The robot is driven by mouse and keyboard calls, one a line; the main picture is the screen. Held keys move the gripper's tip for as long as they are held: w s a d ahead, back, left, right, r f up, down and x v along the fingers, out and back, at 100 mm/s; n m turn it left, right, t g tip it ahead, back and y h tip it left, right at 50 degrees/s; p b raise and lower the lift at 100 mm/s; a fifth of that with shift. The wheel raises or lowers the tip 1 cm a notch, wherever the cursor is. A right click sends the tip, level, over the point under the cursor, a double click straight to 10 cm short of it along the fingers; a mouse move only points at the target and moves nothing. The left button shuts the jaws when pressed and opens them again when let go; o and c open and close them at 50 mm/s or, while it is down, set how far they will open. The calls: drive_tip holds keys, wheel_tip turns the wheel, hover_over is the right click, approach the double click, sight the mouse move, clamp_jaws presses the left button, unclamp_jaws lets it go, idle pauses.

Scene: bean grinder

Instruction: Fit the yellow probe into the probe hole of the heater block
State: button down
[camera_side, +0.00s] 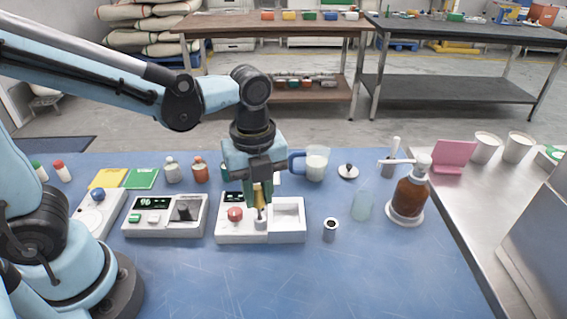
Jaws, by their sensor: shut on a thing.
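My gripper (260,201) points straight down over the white unit in the middle of the blue table. Its fingers are shut on the yellow probe (260,194), held upright. The probe's lower end is right above or at a small light grey cylinder (261,224) on that unit. I cannot tell whether the tip is inside it. The white unit, which looks like the heater block (232,238), has a red knob, a dark display and a shallow square recess at right. The probe hole itself is hidden or too small to make out.
A white device with a green display (152,230) stands left. A small metal cup (331,229) stands right of the unit. A blue-handled mug (317,163), clear bottle (362,204) and brown pump bottle (409,195) stand behind and right. The table front is clear.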

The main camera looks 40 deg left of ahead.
drive_tip(key=shift+f, duration=1.2)
idle(1.8)
drive_tip(key=c, duration=0.9)
unclamp_jaws()
drive_tip(key=shift+o, duration=0.6)
drive_tip(key=o, duration=0.5)
drive_tip(key=shift+c, duration=0.2)
drive_tip(key=shift+r, duration=0.1)
drive_tip(key=shift+r, duration=3.45)
